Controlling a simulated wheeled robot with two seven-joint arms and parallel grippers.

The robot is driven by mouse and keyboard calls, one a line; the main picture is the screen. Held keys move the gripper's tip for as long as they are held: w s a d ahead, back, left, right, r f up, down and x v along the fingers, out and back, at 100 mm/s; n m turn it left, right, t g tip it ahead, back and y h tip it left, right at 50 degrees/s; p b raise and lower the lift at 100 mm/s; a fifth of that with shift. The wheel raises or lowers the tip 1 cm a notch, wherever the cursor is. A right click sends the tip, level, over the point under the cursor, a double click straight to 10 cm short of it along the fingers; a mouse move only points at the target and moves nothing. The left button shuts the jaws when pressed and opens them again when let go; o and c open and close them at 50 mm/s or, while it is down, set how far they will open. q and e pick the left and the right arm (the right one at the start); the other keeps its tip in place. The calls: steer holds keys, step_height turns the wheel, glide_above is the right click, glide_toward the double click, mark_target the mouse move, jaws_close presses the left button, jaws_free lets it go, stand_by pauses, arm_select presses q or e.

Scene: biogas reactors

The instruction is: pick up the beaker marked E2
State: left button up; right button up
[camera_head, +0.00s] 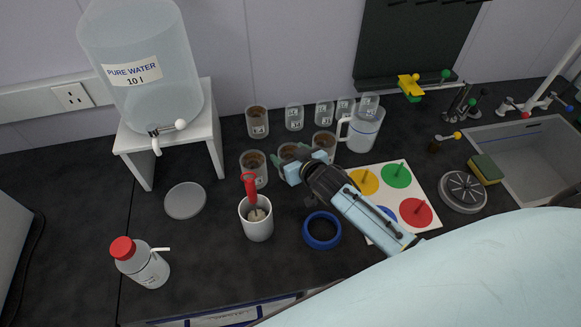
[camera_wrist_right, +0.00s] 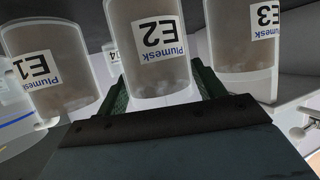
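The beaker marked E2 (camera_wrist_right: 158,45) is clear, with brown contents and a white label that appears upside down in the right wrist view. My right gripper (camera_wrist_right: 163,88) is open, with one dark green finger on each side of this beaker. I cannot tell if the fingers touch it. In the head view my right gripper (camera_head: 291,168) reaches in from the lower right at a beaker (camera_head: 288,152) in the near row and partly hides it. My left gripper is not in view.
Beakers E1 (camera_wrist_right: 52,68) and E3 (camera_wrist_right: 243,45) stand close on either side. A white cup with a red-handled tool (camera_head: 257,222), blue ring (camera_head: 321,243) and jug (camera_head: 363,133) are nearby. A water tank (camera_head: 140,60) stands left; a sink (camera_head: 535,160) is right.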

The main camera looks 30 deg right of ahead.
steer(key=c, duration=1)
steer(key=shift+r, duration=0.1)
